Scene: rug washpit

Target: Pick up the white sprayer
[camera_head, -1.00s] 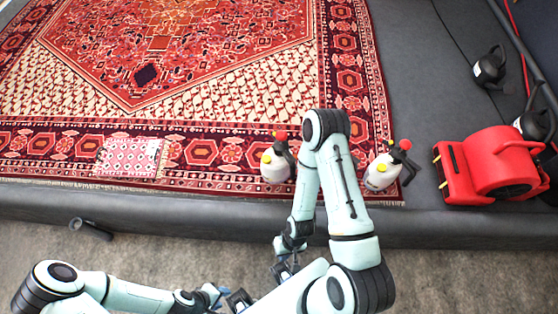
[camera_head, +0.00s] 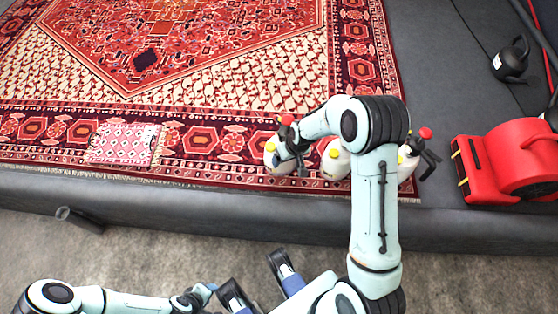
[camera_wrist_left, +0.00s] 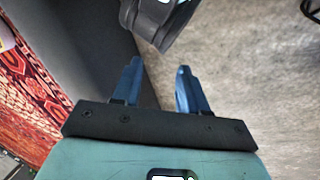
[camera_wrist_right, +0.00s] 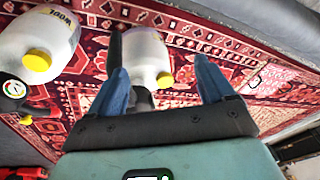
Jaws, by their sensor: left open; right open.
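Three white sprayers with yellow caps stand along the rug's near edge. The left one (camera_head: 271,160) is beside my right gripper (camera_head: 295,158), the middle one (camera_head: 335,162) is partly behind my right arm, and the right one (camera_head: 408,163) shows beyond that arm. In the right wrist view my right gripper (camera_wrist_right: 160,85) is open, with a white sprayer (camera_wrist_right: 148,55) just beyond and between its fingers; contact cannot be told. A second sprayer is to the left there (camera_wrist_right: 48,45). My left gripper (camera_wrist_left: 158,85) is open and empty, beside the dark ledge.
The red patterned rug (camera_head: 190,90) lies on a dark grey platform (camera_head: 180,205). A red blower (camera_head: 510,165) and a black watering can (camera_head: 512,60) stand to the right. A dark cylinder (camera_head: 78,219) lies on the floor at left. A pink patch (camera_head: 122,143) is on the rug.

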